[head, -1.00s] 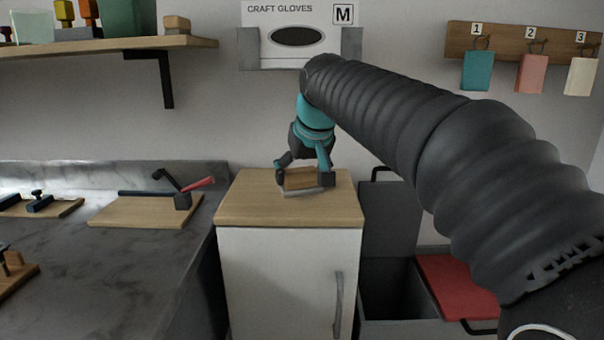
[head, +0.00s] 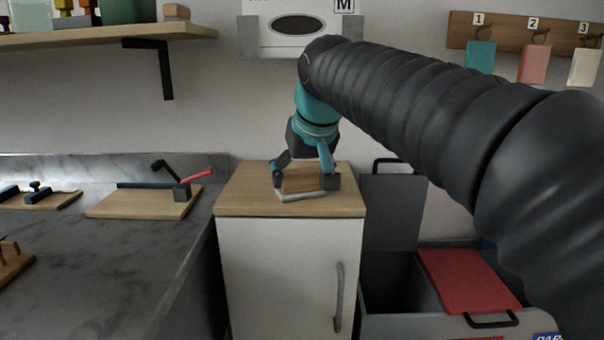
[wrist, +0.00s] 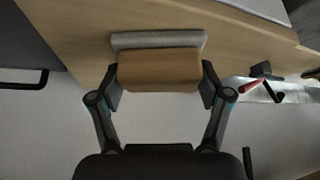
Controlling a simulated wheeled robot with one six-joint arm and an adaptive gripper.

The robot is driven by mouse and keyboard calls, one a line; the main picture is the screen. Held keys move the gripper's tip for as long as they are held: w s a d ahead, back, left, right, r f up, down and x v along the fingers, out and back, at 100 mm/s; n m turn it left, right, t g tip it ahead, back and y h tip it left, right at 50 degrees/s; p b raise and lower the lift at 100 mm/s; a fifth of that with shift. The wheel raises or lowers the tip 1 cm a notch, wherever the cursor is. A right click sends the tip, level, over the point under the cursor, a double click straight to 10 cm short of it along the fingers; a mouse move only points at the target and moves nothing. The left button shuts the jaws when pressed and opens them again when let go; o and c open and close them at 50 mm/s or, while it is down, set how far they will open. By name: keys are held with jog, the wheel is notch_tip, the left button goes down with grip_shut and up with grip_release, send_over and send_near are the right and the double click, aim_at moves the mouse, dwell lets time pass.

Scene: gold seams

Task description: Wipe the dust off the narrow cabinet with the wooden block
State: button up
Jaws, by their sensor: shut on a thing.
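The narrow cabinet (head: 290,270) stands in the middle of the head view, with a white door, a grey handle and a wooden top (head: 240,203). My gripper (head: 306,183) is over that top and shut on the wooden block (head: 302,181). The block has a pale grey pad along its lower side, which appears to rest on the cabinet top. In the wrist view the wooden block (wrist: 160,71) sits between both fingers, with the pad (wrist: 158,40) beyond it. I cannot make out any dust on the visible part of the top.
Left of the cabinet is a dark marble counter (head: 90,260) with a wooden board (head: 145,204) and a red-handled clamp (head: 182,190). Right of it stands an open grey bin (head: 395,285) beside a red lid (head: 465,280). A glove box (head: 295,40) hangs on the wall behind.

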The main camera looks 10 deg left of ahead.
jog(key=shift+s+d, duration=0.2)
jog(key=shift+s, duration=0.5)
jog(key=shift+r, duration=0.15)
notch_tip(320, 180, up, 4)
jog(key=p, duration=0.4)
jog(key=shift+r, duration=0.95)
jog(key=shift+r, duration=0.1)
jog(key=shift+r, duration=1.4)
